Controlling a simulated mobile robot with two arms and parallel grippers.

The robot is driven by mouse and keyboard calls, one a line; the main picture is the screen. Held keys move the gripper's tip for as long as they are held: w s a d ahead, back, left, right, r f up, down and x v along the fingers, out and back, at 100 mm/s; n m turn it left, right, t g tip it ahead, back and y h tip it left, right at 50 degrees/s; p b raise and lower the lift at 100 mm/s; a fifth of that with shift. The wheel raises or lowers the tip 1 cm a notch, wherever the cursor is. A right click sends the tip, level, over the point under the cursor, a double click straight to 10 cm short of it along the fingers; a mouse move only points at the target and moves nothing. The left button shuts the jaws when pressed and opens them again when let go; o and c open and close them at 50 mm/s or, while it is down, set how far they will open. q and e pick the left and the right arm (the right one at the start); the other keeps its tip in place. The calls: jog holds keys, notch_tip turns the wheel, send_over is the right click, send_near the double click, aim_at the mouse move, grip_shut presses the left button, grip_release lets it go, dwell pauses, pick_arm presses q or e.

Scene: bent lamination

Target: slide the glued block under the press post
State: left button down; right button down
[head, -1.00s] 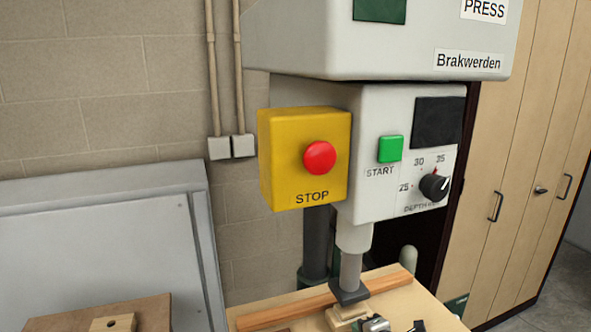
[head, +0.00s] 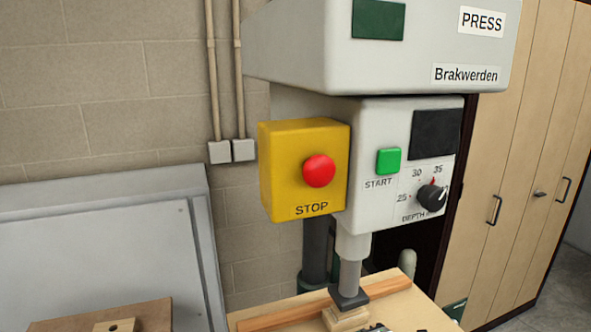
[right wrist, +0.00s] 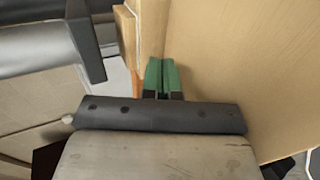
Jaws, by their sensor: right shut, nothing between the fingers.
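In the head view the press post (head: 350,276) comes down from the press head and ends in a dark square foot (head: 349,297). A pale layered wooden block (head: 342,318) shows at the bottom edge, directly below the foot in the picture. I cannot tell if the foot touches it, and its lower part is cut off. In the right wrist view my right gripper (right wrist: 162,92) is shut and empty, its two green fingers side by side near a pale wooden surface. My left gripper is not in view.
A wooden strip (head: 290,312) lies across the press table (head: 405,312) behind the block. A yellow STOP box (head: 280,170) and green START button (head: 388,161) are on the press. A brown board (head: 150,313) with a holed wooden piece (head: 115,326) is at lower left.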

jog(key=s, duration=0.1)
jog(key=s+p, duration=0.1)
jog(key=s+d+p, duration=0.1)
jog(key=shift+s+d+r, duration=0.1)
jog(key=shift+s+r, duration=0.05)
jog(key=shift+r, duration=0.2)
jog(key=shift+s+d+p, duration=0.2)
jog(key=shift+s+p, duration=0.1)
jog(key=shift+s, duration=0.25)
jog(key=shift+s+d+p, duration=0.2)
jog(key=shift+s+p, duration=0.1)
jog(key=shift+s, duration=0.2)
